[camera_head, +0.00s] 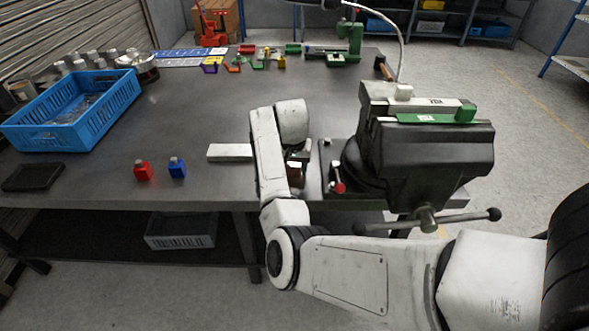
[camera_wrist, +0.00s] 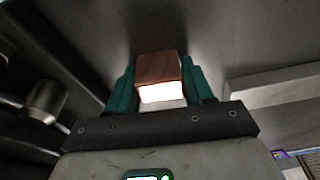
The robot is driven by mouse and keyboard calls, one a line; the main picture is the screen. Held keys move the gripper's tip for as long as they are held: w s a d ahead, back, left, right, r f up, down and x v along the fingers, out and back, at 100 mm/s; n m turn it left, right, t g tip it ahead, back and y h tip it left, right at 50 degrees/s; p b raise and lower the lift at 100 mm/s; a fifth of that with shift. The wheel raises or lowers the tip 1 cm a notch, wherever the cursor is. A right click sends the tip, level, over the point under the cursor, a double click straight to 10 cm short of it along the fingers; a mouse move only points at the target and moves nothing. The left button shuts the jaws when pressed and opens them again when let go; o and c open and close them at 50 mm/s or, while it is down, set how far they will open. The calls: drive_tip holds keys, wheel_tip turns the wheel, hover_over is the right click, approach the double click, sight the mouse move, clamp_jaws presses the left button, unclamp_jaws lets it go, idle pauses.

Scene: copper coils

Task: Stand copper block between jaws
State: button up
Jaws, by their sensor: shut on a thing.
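The copper block (camera_wrist: 157,68) is held between the teal fingers of my gripper (camera_wrist: 160,88) in the wrist view; its lower face shines bright white. In the head view, the block (camera_head: 294,173) shows only as a small brown patch beside my forearm, low near the bench top, left of the vise. My gripper is mostly hidden there. The dark vise (camera_head: 440,150) stands at the bench's front right edge. A white labelled strip (camera_head: 430,102) and a green strip (camera_head: 415,119) lie along its jaws. The gap between the jaws is not clearly visible.
A pale flat bar (camera_head: 230,152) lies left of my arm. A red bottle (camera_head: 142,172) and a blue bottle (camera_head: 177,168) stand near the front edge. A blue crate (camera_head: 75,125) is at the left. A white cable (camera_head: 401,50) rises above the vise. The bench middle is clear.

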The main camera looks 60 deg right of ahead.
drive_tip(key=shift+r, duration=0.15)
drive_tip(key=shift+r+p, duration=2.45)
drive_tip(key=shift+p, duration=0.05)
